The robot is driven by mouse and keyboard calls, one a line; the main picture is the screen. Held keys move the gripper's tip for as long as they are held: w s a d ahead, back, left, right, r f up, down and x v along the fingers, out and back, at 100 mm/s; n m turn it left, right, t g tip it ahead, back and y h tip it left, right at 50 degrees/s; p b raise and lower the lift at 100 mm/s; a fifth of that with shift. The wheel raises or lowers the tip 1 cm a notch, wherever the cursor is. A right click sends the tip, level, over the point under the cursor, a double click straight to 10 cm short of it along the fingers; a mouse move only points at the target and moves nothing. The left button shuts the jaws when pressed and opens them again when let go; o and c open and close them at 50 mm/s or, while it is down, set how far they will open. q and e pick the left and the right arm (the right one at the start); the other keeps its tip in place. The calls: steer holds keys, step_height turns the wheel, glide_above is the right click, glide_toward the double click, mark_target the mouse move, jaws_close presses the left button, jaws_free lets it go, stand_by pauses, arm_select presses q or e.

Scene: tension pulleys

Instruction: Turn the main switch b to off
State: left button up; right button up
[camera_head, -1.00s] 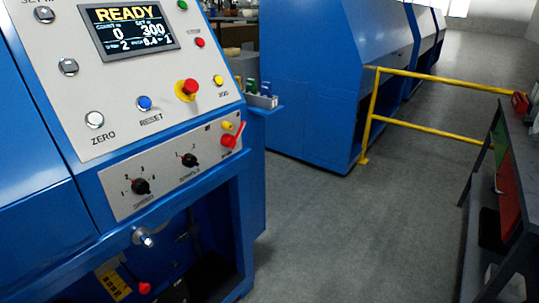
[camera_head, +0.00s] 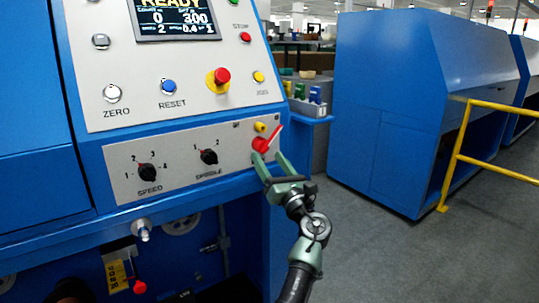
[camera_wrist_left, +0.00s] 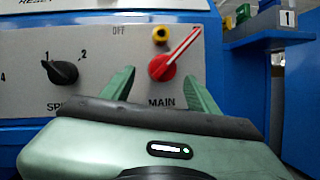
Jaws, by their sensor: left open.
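The main switch (camera_head: 266,142) is a red rotary knob with a long handle at the right end of the lower grey panel. In the left wrist view the knob (camera_wrist_left: 163,66) has its handle pointing up and right. An OFF label (camera_wrist_left: 119,30) is up and left of it, and MAIN is printed below. My left gripper (camera_head: 268,156) is open, its green fingers just below and either side of the knob in the head view. In the left wrist view the fingers (camera_wrist_left: 157,74) flank the knob; I cannot tell whether they touch it. My right gripper is not in view.
A yellow part (camera_wrist_left: 160,34) sits just above the switch. The spindle knob (camera_head: 209,157) and speed knob (camera_head: 147,173) are to the left. A red-and-yellow emergency button (camera_head: 219,79) is higher up. A blue shelf with small boxes (camera_head: 308,95) projects at the right.

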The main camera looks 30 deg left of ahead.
mark_target(265, 152)
arm_select(q)
steer(key=shift+x, duration=1.95)
steer(key=shift+w+f, duration=0.1)
steer(key=shift+w, duration=0.05)
jaws_close()
